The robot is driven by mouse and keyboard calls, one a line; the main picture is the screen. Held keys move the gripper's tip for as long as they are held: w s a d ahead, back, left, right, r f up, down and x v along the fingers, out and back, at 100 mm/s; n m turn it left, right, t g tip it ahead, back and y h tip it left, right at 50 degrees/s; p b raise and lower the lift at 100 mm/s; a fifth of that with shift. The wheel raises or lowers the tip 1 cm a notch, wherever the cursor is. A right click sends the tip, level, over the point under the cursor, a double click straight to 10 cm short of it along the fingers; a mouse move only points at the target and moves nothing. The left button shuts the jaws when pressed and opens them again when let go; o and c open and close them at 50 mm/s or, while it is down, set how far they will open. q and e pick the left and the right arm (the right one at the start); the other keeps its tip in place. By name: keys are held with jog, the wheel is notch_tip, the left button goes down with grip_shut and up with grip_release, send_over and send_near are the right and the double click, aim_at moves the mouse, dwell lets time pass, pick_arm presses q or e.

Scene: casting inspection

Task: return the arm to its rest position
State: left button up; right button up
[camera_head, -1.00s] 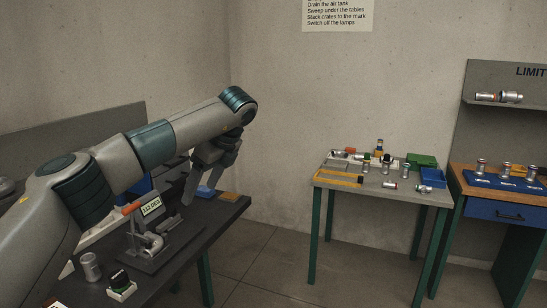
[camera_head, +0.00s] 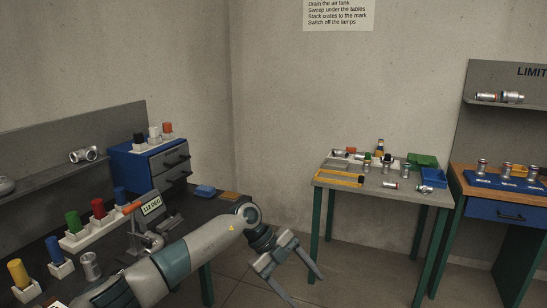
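My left arm comes in from the lower left and reaches past the right edge of the dark bench (camera_head: 215,229). My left gripper (camera_head: 306,287) hangs over the floor between the dark bench and the grey table. Its two fingers are spread apart, with nothing between them. The gauge fixture with a small display (camera_head: 151,206) stands on the dark bench behind the arm; its lower part is partly hidden by the arm. My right gripper is out of view.
A blue drawer cabinet (camera_head: 130,165) stands at the back of the dark bench. Red, green, blue and yellow cylinders stand in white holders on the left. The grey table (camera_head: 328,184) holds castings and small bins. A wooden-topped bench (camera_head: 467,187) is at the far right. Floor between the tables is clear.

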pick_arm(q)
jog(key=s+d+f+n+t+h, duration=0.2)
jog(key=d+f+n+t+h, duration=0.35)
jog(key=h, duration=0.45)
jog(key=s+a+f+n+t+y, duration=0.2)
jog(key=a+f+n+t+y, duration=0.3)
jog(key=a+f+n, duration=0.5)
jog(key=s+a+f+n+t+y, duration=0.2)
jog(key=a+f+n+t+y, duration=0.3)
jog(key=f, duration=0.9)
jog(key=s+a+f+n+g+y, duration=0.1)
jog(key=s+a+f+n+y, duration=0.1)
jog(key=s+a+f, duration=0.4)
jog(key=s+a+f+n+g+y, duration=0.1)
jog(key=s+a+f+n+y, duration=0.2)
jog(key=s+f, duration=0.45)
jog(key=s+a+f+n+g, duration=0.1)
jog(key=s+a+f+g, duration=0.2)
jog(key=s+f, duration=0.3)
jog(key=s+a+f+g+y, duration=0.1)
jog(key=s+a+f+g, duration=0.2)
jog(key=s, duration=1.2)
notch_tip(320, 180, down, 4)
jog(key=shift+a+r+n, duration=0.1)
jog(key=shift+a+n, duration=0.25)
jog(key=shift+a, duration=0.6)
